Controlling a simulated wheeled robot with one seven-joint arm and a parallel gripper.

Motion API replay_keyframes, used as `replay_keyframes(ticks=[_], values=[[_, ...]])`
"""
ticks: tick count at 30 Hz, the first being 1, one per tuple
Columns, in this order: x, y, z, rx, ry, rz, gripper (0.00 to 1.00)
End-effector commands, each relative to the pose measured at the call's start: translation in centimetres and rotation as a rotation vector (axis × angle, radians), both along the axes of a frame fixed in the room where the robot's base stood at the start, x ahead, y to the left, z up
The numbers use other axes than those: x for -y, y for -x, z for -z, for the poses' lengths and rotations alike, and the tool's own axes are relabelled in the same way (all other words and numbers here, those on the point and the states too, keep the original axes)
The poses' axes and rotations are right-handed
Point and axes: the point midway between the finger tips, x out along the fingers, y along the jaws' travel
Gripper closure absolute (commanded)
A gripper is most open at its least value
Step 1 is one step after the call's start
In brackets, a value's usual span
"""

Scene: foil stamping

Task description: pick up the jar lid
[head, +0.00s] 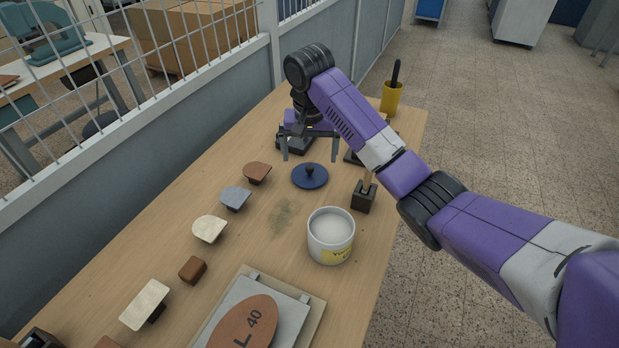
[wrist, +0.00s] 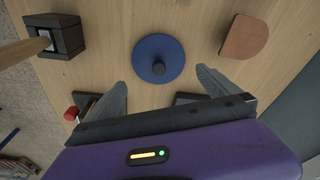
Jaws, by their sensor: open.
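The jar lid (head: 310,176) is a round dark blue disc with a dark knob, lying flat on the wooden table. In the wrist view the lid (wrist: 158,58) lies just beyond the fingertips, roughly centred between them, with its knob facing up. My gripper (head: 310,157) is open and empty, its two fingers pointing down above and slightly behind the lid. In the wrist view my gripper (wrist: 160,78) shows both fingers spread apart. A white open jar (head: 331,236) with a yellow label stands nearer than the lid.
A dark block holder (head: 363,197) stands right of the lid, and a brown stamp-like piece (head: 257,172) lies to its left. A yellow cup (head: 391,98) stands at the back. A plate with a brown oval (head: 243,333) is in front. A railing wall (head: 150,140) borders the left.

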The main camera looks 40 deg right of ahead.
Motion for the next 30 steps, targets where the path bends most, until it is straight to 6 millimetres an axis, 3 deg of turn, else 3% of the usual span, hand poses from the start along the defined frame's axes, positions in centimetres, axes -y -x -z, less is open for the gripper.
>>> replay_keyframes(ticks=[12, 21, 28, 30], values=[[0.0, 0.0, 4.9, -0.001, 0.001, 0.000, 0.00], [0.0, -0.1, 5.4, 0.000, 0.001, 0.000, 0.00], [0.0, -0.1, 5.4, 0.000, 0.001, 0.000, 0.45], [0.0, -0.1, 5.4, 0.000, 0.001, 0.000, 0.49]])
